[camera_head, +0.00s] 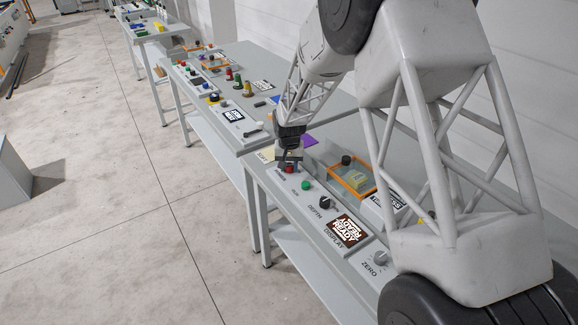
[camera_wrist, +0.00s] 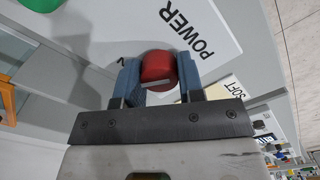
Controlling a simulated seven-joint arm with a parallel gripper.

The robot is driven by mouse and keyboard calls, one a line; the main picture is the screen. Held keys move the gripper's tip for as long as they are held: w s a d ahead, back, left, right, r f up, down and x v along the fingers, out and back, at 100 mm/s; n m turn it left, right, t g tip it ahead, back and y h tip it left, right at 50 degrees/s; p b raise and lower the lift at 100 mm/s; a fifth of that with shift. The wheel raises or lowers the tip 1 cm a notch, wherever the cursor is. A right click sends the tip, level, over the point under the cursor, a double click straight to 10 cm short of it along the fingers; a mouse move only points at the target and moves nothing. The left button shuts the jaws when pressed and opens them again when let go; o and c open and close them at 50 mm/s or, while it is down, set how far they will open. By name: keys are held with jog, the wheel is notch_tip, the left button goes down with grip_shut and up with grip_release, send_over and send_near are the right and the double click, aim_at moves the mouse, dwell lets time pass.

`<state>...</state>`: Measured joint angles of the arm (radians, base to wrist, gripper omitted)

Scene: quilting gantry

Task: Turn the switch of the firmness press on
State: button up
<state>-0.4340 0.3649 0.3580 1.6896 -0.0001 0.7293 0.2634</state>
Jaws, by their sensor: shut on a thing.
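My gripper (camera_head: 289,160) is at the near panel's upper end in the head view, low over a red knob (camera_head: 291,170). In the wrist view my gripper (camera_wrist: 158,62) has a blue finger on each side of the red knob (camera_wrist: 157,68) and is shut on it. The word POWER is printed beside the knob. The knob has a pale bar mark across its face. In the head view the fingers partly hide the knob.
Along the same panel are a green button (camera_head: 306,185), a black DEPTH knob (camera_head: 325,202), a lit display (camera_head: 345,230) and a ZERO knob (camera_head: 380,258). An orange-framed tray (camera_head: 352,180) lies behind. More benches with controls stand beyond; the floor at left is mostly clear.

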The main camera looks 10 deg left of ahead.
aim_at(289, 165)
jog(key=o, duration=0.9)
jog(key=shift+r, duration=0.15)
jog(key=shift+r, duration=3.85)
